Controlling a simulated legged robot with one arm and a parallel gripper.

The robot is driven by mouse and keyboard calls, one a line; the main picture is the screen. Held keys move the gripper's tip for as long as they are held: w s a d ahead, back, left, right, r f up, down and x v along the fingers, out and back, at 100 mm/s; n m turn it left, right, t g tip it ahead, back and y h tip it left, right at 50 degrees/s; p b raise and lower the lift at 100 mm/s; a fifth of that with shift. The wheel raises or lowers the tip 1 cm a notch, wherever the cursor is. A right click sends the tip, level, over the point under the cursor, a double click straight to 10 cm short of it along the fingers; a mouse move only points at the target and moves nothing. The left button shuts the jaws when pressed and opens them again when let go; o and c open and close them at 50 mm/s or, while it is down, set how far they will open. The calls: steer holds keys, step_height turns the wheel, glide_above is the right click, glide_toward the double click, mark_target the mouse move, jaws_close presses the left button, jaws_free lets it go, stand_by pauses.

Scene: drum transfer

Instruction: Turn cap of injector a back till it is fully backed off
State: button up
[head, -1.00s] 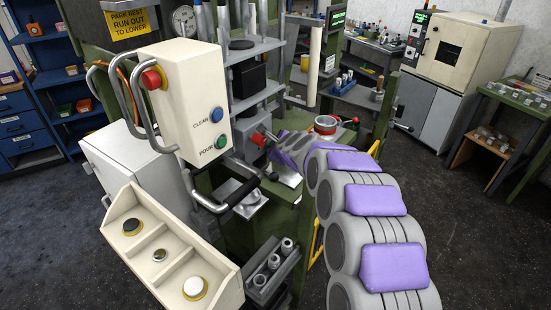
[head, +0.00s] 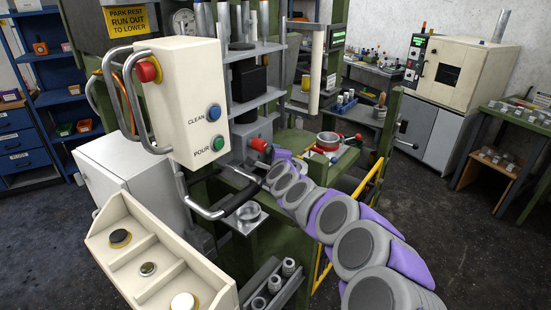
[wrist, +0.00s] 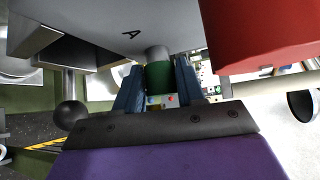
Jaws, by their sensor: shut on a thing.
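Injector A is a grey block (wrist: 125,30) marked with the letter A, at the top of the wrist view. A short grey stem comes down from it to a green cap (wrist: 159,76). My gripper (wrist: 159,85) has one blue finger on each side of the cap and is shut on it. The cap's lower end and far side are hidden. In the head view my arm reaches in beside the green machine, and the cap cannot be made out there.
A red block (wrist: 262,35) is close on the right in the wrist view. A black ball knob (wrist: 71,115) hangs on a rod at left. In the head view, the cream control box (head: 182,100) and a dark handle (head: 225,205) stand left of my arm.

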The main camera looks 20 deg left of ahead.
steer(key=shift+s+a+f, duration=0.15)
steer(key=shift+f, duration=0.2)
stand_by(0.3)
steer(key=o, duration=0.8)
steer(key=shift+o, duration=0.7)
steer(key=shift+r, duration=0.1)
steer(key=p+v, duration=0.3)
steer(key=v, duration=1.4)
steer(key=shift+f+p, duration=0.25)
steer(key=shift+p, duration=0.05)
steer(key=shift+s, duration=0.1)
